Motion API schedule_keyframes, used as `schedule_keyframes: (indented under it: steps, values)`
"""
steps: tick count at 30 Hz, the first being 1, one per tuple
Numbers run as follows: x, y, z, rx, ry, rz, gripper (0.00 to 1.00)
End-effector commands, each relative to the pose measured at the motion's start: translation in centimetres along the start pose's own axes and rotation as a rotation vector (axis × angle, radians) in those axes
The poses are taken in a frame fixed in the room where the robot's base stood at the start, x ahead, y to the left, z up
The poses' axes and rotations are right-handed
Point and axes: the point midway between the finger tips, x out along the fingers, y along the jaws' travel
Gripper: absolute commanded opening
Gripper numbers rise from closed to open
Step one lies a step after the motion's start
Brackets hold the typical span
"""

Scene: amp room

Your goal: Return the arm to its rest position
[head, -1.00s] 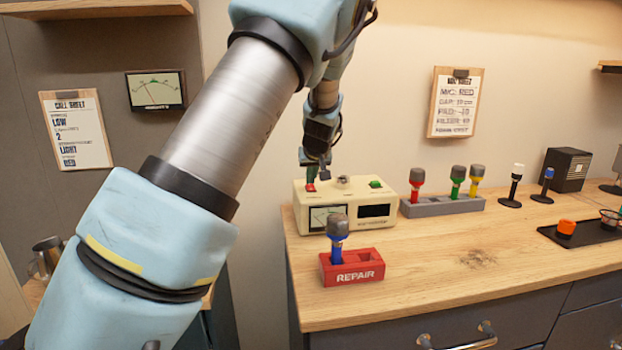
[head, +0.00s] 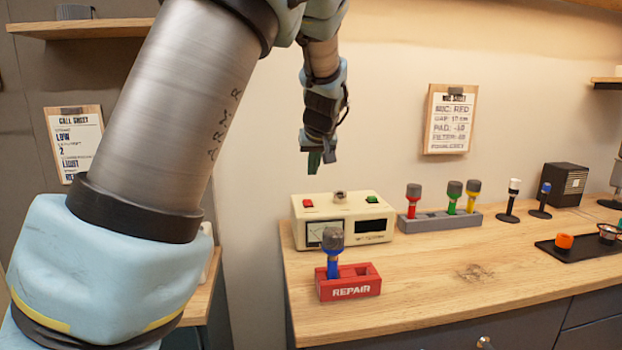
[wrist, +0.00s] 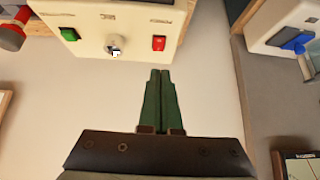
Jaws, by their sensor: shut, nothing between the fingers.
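My gripper (head: 315,162) hangs in the air above the left end of the cream meter box, apart from it. In the wrist view its green fingers (wrist: 158,75) are together with nothing between them. My arm reaches in from the lower left of the head view. The cream meter box (head: 343,203) stands on the counter, with a red button (head: 308,203), a knob (head: 340,197) and a green button (head: 372,199) on top. In the wrist view the red button (wrist: 158,43), knob (wrist: 114,47) and green button (wrist: 69,34) show near the top.
A red REPAIR block (head: 350,289) holds a blue microphone (head: 333,250) in front of the box. A grey rack (head: 440,220) with red, green and yellow microphones stands to its right. A black tray (head: 575,250) lies further right. The counter's front middle is clear.

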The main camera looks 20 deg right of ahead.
Motion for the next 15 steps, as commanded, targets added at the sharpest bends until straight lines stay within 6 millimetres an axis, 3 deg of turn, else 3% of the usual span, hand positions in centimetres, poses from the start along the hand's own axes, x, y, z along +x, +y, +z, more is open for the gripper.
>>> schedule_keyframes:
  steps: [15]
  values:
    - [-0.82, -0.15, 0.22, -0.002, -0.001, -0.001, 0.00]
